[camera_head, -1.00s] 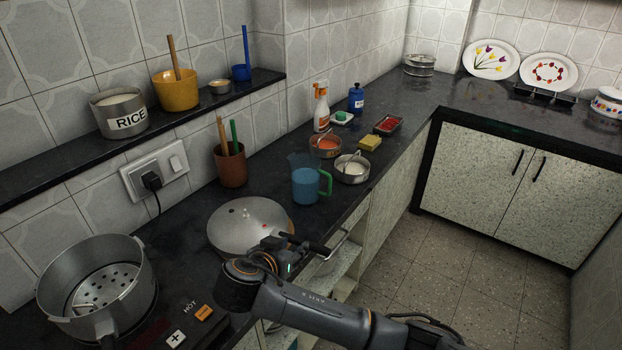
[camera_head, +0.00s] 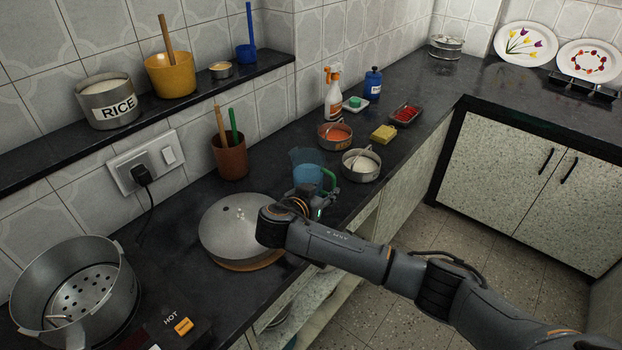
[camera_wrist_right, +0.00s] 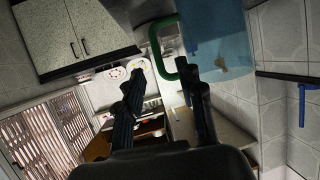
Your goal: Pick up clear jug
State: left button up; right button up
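The clear jug (camera_head: 308,172), with blue contents and a green handle, stands upright on the dark counter. It also shows at the top right of the right wrist view (camera_wrist_right: 222,38), its green handle (camera_wrist_right: 155,45) at the fingertips. My right gripper (camera_head: 312,203) is at the near side of the jug and hides its lower part. In the wrist view the two fingers of the right gripper (camera_wrist_right: 163,78) are apart, with nothing clasped. I cannot tell whether a finger touches the handle. My left gripper is out of view.
A lidded steel pan (camera_head: 235,225) stands left of the jug. A brown utensil cup (camera_head: 230,160) stands by the wall. A yellow sponge (camera_head: 383,134) lies farther back.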

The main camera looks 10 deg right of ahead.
aim_at(333, 185)
jog(key=p+x, duration=0.1)
jog(key=x, duration=0.4)
jog(key=shift+w+d, duration=0.25)
jog(key=shift+d, duration=0.05)
jog(key=shift+w+d+f, duration=0.25)
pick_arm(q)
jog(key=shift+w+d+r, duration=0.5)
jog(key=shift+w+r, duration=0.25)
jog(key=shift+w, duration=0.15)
pick_arm(e)
jog(key=shift+a, duration=0.1)
grip_shut()
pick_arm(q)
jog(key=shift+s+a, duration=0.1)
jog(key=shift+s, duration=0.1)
pick_arm(e)
jog(key=shift+r, duration=0.15)
